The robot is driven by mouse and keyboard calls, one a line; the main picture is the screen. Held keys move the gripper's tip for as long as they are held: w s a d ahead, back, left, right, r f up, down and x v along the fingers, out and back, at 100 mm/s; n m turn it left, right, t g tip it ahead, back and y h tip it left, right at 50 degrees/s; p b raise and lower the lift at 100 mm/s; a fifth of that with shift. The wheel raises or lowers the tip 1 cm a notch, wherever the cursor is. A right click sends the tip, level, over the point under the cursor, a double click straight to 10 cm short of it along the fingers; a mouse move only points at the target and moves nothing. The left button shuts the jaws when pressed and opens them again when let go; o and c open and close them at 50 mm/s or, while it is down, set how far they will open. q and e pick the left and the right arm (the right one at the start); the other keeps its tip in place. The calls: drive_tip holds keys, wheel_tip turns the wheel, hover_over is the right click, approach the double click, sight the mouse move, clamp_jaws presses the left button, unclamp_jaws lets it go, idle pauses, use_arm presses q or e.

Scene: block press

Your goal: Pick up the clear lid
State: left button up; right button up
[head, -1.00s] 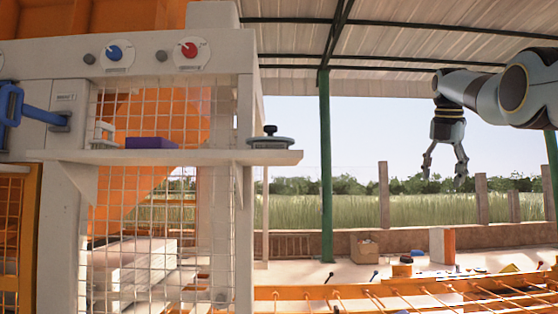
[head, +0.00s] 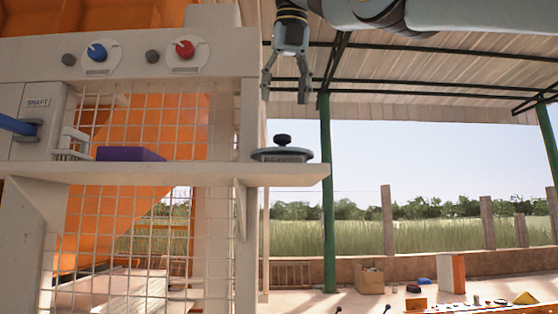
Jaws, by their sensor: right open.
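The clear lid (head: 283,155) is a flat round disc with a grey rim, and a dark round knob (head: 283,140) stands on top of it. It lies on the right end of the pale shelf (head: 200,174) in the head view. My right gripper (head: 286,98) points down above the lid with its fingers apart. It is empty, and clear air shows between the fingertips and the knob. My left gripper is not in view.
A purple block (head: 131,154) lies on the shelf further left, before a wire mesh. A blue knob (head: 97,52) and a red knob (head: 185,49) sit on the panel above. A green post (head: 327,200) stands behind, right of the shelf. Air to the right is free.

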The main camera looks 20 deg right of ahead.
sight(282, 137)
drive_tip(key=x, duration=0.2)
drive_tip(key=s+b+x, duration=0.1)
drive_tip(key=shift+w+f, duration=0.25)
drive_tip(key=shift+f, duration=0.35)
drive_tip(key=x, duration=0.1)
drive_tip(key=b+x, duration=0.1)
drive_tip(key=shift+w+f, duration=0.25)
drive_tip(key=shift+w, duration=0.15)
drive_tip(key=shift+w+f, duration=0.1)
drive_tip(key=shift+f, duration=0.85)
drive_tip(key=shift+w+d+f, duration=0.1)
drive_tip(key=shift+w+f, duration=0.1)
drive_tip(key=shift+f, duration=0.1)
drive_tip(key=shift+w+f, duration=0.1)
drive_tip(key=shift+w, duration=0.05)
drive_tip(key=shift+s, duration=0.2)
drive_tip(key=c, duration=0.4)
drive_tip(key=shift+w, duration=0.1)
drive_tip(key=c, duration=0.7)
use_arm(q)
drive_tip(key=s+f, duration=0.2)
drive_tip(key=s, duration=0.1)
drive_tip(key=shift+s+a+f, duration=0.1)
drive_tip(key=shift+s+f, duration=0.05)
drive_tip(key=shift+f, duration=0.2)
use_arm(e)
clamp_jaws()
